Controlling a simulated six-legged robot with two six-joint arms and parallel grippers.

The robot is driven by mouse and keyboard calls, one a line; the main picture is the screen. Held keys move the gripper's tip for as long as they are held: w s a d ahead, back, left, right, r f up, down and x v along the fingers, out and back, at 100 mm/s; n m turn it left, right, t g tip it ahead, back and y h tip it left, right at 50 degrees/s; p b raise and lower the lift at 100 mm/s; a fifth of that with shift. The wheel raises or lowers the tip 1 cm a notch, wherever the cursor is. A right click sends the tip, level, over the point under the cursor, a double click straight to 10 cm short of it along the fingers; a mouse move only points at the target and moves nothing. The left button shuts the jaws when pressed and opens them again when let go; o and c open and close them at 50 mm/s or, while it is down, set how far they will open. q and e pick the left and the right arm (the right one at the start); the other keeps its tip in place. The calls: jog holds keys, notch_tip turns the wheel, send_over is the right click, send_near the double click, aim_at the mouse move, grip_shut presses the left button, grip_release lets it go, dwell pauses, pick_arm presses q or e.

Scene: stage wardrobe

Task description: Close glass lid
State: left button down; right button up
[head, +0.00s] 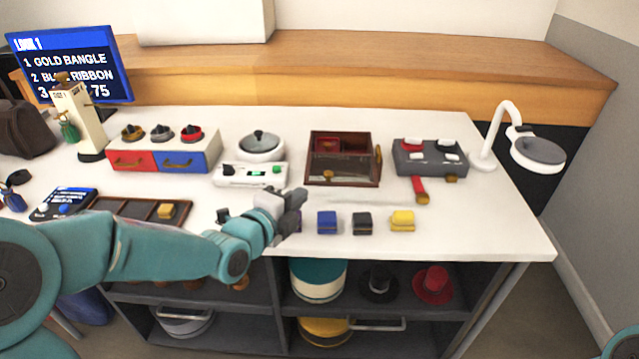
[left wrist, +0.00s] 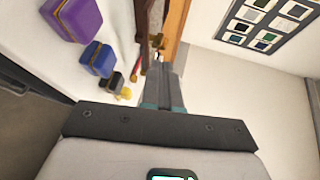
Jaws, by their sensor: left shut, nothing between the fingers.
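The dark wooden box (head: 311,158) with the glass lid stands on the white table, right of centre in the head view. A greyish pane (head: 345,167) shows over its front part, and a red patch shows inside at the back. I cannot tell exactly how far the lid is open. A brass handle (head: 378,155) is at its right side. My left gripper (head: 300,198) is shut and empty, in front and left of the box, apart from it. In the left wrist view its fingers (left wrist: 165,88) point towards a brown wooden edge (left wrist: 146,22). My right gripper is out of view.
Blue (head: 327,222), black (head: 362,223) and yellow (head: 402,220) blocks stand along the table's front, near the left gripper. A purple block (left wrist: 78,18) is beside them.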

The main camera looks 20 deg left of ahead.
aim_at(326, 176)
pick_arm(q)
jog(key=x, duration=0.9)
jog(key=shift+d, duration=0.1)
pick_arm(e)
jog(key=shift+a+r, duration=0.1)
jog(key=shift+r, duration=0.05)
